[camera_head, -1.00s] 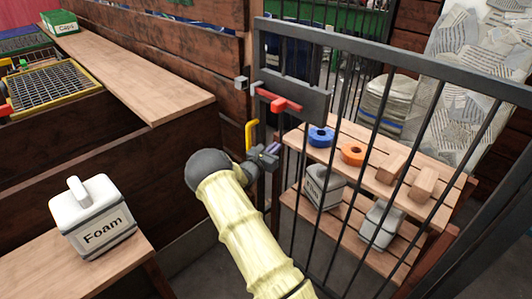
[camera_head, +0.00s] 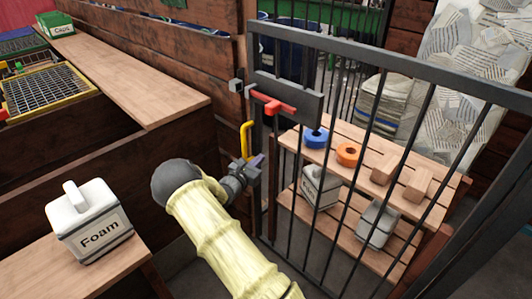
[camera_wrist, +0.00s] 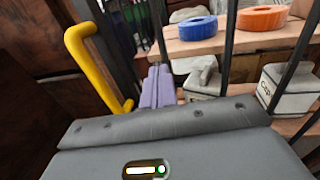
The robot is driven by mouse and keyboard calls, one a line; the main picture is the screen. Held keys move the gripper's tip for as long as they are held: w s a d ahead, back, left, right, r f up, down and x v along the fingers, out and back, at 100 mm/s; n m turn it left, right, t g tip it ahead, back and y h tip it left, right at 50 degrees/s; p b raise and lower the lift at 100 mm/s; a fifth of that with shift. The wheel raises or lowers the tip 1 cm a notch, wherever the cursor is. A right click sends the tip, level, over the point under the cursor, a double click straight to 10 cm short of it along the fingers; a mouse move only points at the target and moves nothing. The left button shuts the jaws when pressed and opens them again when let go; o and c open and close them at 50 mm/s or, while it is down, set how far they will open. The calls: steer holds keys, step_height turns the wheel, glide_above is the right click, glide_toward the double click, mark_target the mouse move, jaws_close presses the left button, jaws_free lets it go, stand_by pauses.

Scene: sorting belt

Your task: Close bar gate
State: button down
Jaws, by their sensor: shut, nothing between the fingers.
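The dark metal bar gate (camera_head: 300,33) stands upright across the right half of the head view. Its free left edge is close to the end of the wooden wall, beside a small grey catch block (camera_head: 235,86); a narrow gap shows between block and latch. A red latch handle (camera_head: 272,104) sits on the gate's dark plate. A yellow pull handle (camera_head: 246,139) is below it, and shows at left in the wrist view (camera_wrist: 88,62). My gripper (camera_head: 258,161) is shut and empty, just below the yellow handle. Its purple fingertips (camera_wrist: 158,86) point toward the bars; contact is unclear.
Behind the gate, a slatted wooden shelf (camera_head: 345,190) holds a blue ring (camera_head: 315,138), an orange ring (camera_head: 347,154), wooden blocks and jugs. A white Foam jug (camera_head: 88,220) stands on a ledge at left. The wooden wall (camera_head: 185,115) borders the gate's left side.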

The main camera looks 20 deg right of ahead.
steer(key=v, duration=0.6)
steer(key=shift+s+a, duration=0.2)
steer(key=shift+s, duration=0.1)
steer(key=shift+f, duration=0.1)
steer(key=s+d+m+g, duration=0.3)
steer(key=s+m+g, duration=0.2)
steer(key=s+m, duration=0.15)
steer(key=s+a+r+m+g+y, duration=0.1)
steer(key=s+a+m+g+y, duration=0.2)
steer(key=s+m+y, duration=0.35)
steer(key=s+a+r+m+g+y, duration=0.1)
steer(key=s+a+m+g+y, duration=0.2)
steer(key=s, duration=0.7)
steer(key=s+a+r+m+t+y, duration=0.4)
steer(key=s+a+r+m+y, duration=0.2)
steer(key=a+m, duration=0.15)
steer(key=w+p+v, duration=0.3)
steer(key=p+v, duration=1.1)
steer(key=shift+r+m, duration=0.45)
